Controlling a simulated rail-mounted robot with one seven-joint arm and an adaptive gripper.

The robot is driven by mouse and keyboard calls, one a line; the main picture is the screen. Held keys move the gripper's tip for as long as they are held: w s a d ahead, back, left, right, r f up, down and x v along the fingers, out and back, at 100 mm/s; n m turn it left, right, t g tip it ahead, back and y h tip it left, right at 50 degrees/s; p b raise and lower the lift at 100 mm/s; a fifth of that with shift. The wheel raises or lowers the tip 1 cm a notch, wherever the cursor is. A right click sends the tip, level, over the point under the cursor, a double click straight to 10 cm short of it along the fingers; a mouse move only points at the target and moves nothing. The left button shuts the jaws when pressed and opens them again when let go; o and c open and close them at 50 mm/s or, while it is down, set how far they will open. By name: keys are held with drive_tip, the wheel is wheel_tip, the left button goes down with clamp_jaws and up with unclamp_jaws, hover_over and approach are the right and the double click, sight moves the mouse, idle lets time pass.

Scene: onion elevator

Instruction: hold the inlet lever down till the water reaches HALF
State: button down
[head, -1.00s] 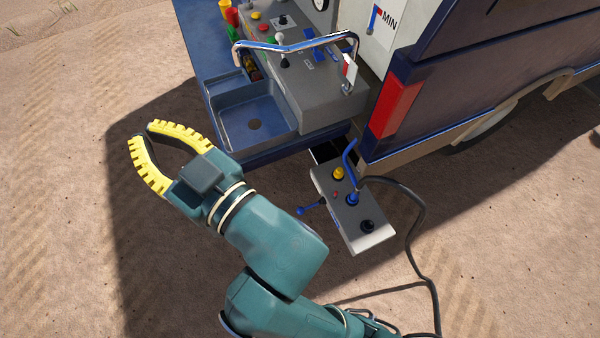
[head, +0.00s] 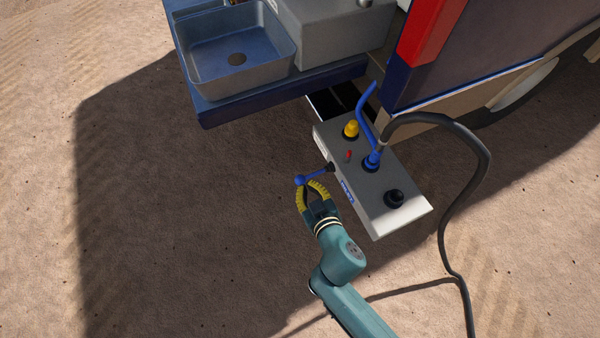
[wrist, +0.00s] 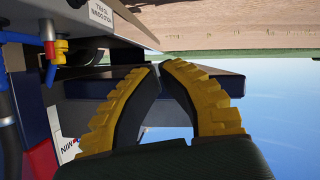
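The inlet lever (head: 316,175), a blue rod with a ball end, sticks out from the left side of a grey control box (head: 400,215). My gripper (head: 305,185) has yellow ribbed fingers, shut with their tips almost together. In the head view the tips are right by the lever's ball end; I cannot tell whether they touch. The wrist view shows the fingers (wrist: 160,68) with nothing between them, and the lever does not show there. An upside-down fill label (wrist: 100,12) is at its top left. Part of the gauge panel with "MIN" (wrist: 66,148) shows; no water level or HALF mark is visible.
The box also carries a yellow knob (head: 351,129), a bent blue pipe (head: 366,110), a black knob (head: 394,199) and a black hose (head: 478,160). A blue-grey sink (head: 190,75) stands behind. Open sandy ground (head: 150,240) lies to the left.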

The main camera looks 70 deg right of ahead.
drive_tip(key=b, duration=0.3)
hover_over(300, 178)
drive_tip(key=f, duration=0.4)
drive_tip(key=shift+w+a, duration=0.15)
drive_tip(key=shift+w, duration=0.2)
drive_tip(key=f, duration=0.1)
drive_tip(key=f+b, duration=0.1)
drive_tip(key=f, duration=0.1)
drive_tip(key=shift+s+d+f+b, duration=0.2)
drive_tip(key=shift+s+f+b, duration=0.1)
drive_tip(key=shift+b, duration=0.1)
drive_tip(key=shift+s+f, duration=0.15)
drive_tip(key=shift+f, duration=0.05)
drive_tip(key=shift+r, duration=0.1)
